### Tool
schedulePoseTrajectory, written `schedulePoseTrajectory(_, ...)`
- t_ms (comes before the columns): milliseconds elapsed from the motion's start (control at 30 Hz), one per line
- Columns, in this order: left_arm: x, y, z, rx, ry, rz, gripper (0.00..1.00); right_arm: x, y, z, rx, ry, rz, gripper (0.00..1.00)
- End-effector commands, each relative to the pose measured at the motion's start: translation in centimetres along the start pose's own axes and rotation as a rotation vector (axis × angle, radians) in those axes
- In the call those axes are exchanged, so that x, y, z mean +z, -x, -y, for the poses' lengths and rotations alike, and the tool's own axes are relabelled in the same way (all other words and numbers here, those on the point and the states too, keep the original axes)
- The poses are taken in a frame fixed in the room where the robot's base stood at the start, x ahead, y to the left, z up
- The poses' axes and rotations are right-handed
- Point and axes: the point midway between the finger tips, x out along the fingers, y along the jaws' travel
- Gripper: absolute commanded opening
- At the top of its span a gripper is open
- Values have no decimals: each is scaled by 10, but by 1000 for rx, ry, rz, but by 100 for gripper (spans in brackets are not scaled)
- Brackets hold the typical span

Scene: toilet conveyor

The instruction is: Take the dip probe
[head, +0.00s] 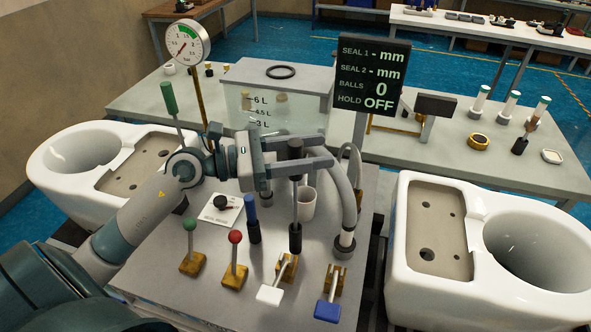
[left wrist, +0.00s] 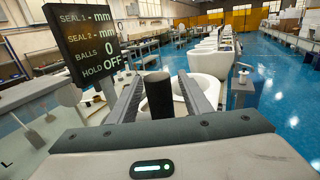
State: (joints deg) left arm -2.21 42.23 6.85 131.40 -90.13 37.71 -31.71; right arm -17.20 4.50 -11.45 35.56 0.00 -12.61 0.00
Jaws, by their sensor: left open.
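The dip probe (head: 296,204) appears to be the upright thin grey rod with a black handle. It stands in a black holder (head: 295,238) on the grey worktop. Its black handle (left wrist: 158,94) shows in the left wrist view between the two fingers. My left gripper (head: 301,158) is open, with one finger on each side of the handle. In the left wrist view there are gaps beside the handle, so the fingers look apart from it. My right gripper is not in view.
A blue-handled tool (head: 252,217) stands close left of the probe, and a white cup (head: 306,204) stands close behind it. A hose end (head: 345,240) stands to the right. Several levers line the front. White toilet bowls (head: 405,250) flank the worktop. A display (head: 372,76) stands behind.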

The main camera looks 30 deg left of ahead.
Motion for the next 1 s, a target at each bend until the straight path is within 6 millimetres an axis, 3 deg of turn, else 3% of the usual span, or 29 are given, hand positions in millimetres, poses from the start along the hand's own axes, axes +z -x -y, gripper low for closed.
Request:
schedulePoseTrajectory(533, -1, -4, 0, -1, -1, -1, 45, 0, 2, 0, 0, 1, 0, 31)
schedulePoseTrajectory(567, -1, -4, 0, -1, -1, -1, 42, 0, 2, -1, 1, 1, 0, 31)
schedulePoseTrajectory(733, -1, -4, 0, -1, -1, -1, 2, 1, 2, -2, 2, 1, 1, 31)
schedulePoseTrajectory(1000, 0, -4, 0, -1, -1, 0, 0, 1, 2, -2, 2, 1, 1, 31)
